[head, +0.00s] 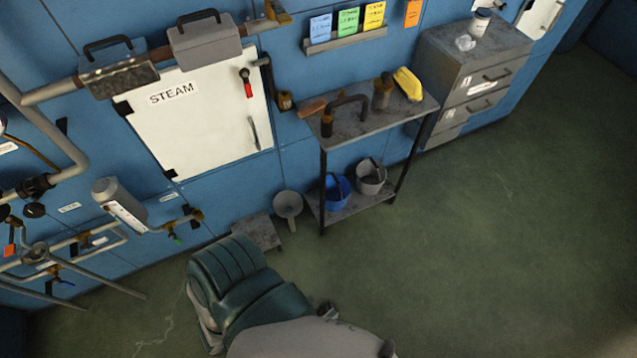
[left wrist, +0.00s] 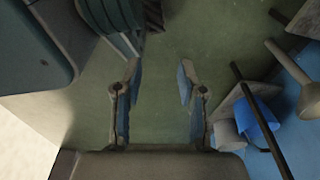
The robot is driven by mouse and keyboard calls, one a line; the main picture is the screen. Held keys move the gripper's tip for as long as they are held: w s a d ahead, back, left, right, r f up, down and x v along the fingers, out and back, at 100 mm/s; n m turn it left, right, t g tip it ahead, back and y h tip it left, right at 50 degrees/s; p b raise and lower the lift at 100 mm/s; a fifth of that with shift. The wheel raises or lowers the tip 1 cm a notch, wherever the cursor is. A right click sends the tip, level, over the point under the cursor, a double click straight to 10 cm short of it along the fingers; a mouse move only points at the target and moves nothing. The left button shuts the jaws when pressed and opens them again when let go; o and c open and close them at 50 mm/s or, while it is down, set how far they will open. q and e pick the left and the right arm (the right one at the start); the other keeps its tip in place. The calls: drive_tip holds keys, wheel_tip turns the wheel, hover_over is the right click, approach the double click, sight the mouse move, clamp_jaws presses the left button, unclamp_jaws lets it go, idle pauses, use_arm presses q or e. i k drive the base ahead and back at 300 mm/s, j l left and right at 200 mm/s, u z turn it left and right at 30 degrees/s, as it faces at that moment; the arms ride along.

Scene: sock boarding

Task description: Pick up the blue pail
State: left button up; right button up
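The blue pail (head: 336,194) stands on the lower shelf of a small metal table, beside a grey pail (head: 371,180). The tabletop and a table leg are close to it in the head view. In the left wrist view the blue pail (left wrist: 251,118) is at the right, partly behind a dark table leg. My left gripper (left wrist: 158,68) is open and empty, with bare green floor between its fingers. The pail is to the right of the fingers, apart from them. My right gripper is not clearly in view.
The table's top (head: 365,112) carries a yellow cloth, a brush and other items above the pails. A grey funnel-like thing (head: 288,205) and a low step (head: 257,232) stand left of the table. A drawer cabinet (head: 470,75) is at the right. The green floor (head: 470,240) is clear.

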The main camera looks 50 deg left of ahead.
sight(337, 188)
drive_tip(key=u, duration=1.2)
